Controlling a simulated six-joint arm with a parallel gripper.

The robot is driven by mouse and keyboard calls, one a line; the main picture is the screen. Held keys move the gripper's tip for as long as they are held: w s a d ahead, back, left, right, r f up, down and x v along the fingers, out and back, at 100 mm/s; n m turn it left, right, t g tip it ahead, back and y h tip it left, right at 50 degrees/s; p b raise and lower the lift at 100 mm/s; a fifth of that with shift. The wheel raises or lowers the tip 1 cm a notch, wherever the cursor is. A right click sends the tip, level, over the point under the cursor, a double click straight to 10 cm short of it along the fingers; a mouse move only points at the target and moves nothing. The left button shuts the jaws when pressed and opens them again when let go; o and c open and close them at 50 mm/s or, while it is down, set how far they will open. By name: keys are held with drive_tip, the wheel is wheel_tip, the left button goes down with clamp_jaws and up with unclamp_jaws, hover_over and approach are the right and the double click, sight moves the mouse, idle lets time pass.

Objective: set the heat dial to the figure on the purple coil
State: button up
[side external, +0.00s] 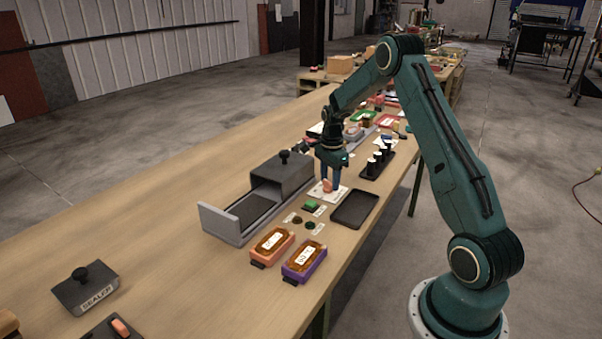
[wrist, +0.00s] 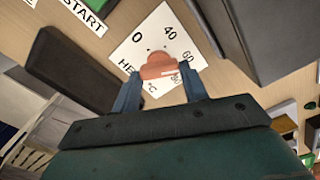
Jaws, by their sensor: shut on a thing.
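The heat dial has a coral knob (wrist: 158,66) on a white square plate (wrist: 136,47) printed 0, 40, 60 and a partly covered figure that looks like 80 or 90. My gripper (wrist: 160,73) has one finger on each side of the knob and is shut on it. A pale mark on the knob's right side lies towards the higher figures; its exact setting is unclear. In the side view my gripper (side external: 331,184) points down at the dial plate (side external: 318,194). The purple coil (side external: 304,263) lies at the table's front edge, its white label too small to read surely.
An orange coil (side external: 270,247) lies left of the purple one. A green START button (side external: 311,206) is in front.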

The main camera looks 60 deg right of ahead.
drive_tip(key=shift+r+m, duration=0.1)
drive_tip(key=shift+m, duration=0.2)
drive_tip(key=o, duration=1)
wheel_tip(320, 180, up, 14)
drive_tip(key=shift+f, duration=0.1)
idle(0.4)
